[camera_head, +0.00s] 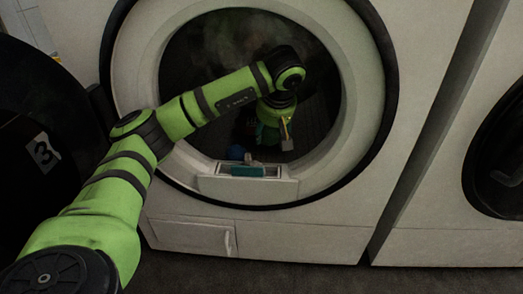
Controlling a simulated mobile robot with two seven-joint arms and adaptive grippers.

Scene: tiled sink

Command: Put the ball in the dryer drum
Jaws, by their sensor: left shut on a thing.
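The front-loading dryer drum (318,112) is a dark opening inside a pale round rim. My left arm, green with dark bands, reaches across the opening and bends down at the wrist. My right gripper is not in view.
A small open slot (247,171) with a teal piece sits in the rim's lower front. The open round door (40,150), marked 3, stands at the left. A second machine (500,150) stands at the right. Dark floor (300,280) runs along the front.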

